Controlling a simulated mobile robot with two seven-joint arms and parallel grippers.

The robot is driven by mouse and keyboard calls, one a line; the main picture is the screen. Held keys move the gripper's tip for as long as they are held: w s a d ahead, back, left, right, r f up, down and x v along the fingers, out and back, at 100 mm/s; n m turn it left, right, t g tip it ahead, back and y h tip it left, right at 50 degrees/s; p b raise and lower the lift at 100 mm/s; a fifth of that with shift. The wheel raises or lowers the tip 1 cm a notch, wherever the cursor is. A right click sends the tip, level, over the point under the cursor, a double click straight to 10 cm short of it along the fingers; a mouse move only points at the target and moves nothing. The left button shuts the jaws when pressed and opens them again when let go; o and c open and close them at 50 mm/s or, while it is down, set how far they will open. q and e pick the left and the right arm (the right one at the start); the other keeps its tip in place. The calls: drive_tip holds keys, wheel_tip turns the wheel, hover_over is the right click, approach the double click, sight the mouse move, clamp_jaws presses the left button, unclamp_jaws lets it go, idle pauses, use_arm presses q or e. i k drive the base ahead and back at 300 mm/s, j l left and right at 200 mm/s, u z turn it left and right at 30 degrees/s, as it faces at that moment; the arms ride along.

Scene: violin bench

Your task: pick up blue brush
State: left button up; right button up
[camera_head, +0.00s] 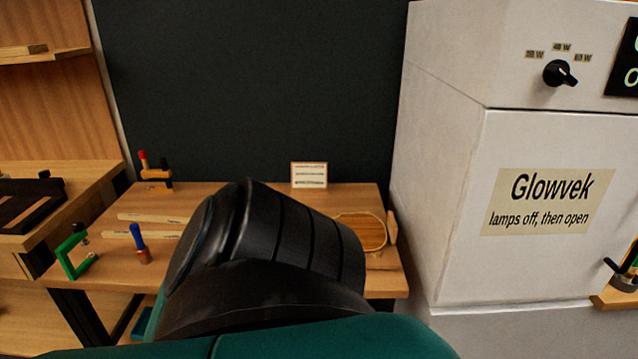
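The blue brush (138,238) stands upright on the wooden bench, left of centre. Its blue handle points up and its lower end is reddish brown. It stands between a green clamp and the dark bulk of my own arm, apart from both. A large black and teal part of my arm fills the lower middle and hides much of the bench. Neither of my grippers shows in this view.
A green clamp (72,252) stands at the bench's left front edge. Pale wooden strips (150,218) lie behind the brush. A small rack (156,174) with red and black handles and a card (309,175) stand at the back. A white cabinet (540,265) rises at right.

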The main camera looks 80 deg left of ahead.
sight(142, 253)
drive_tip(key=u, duration=2.65)
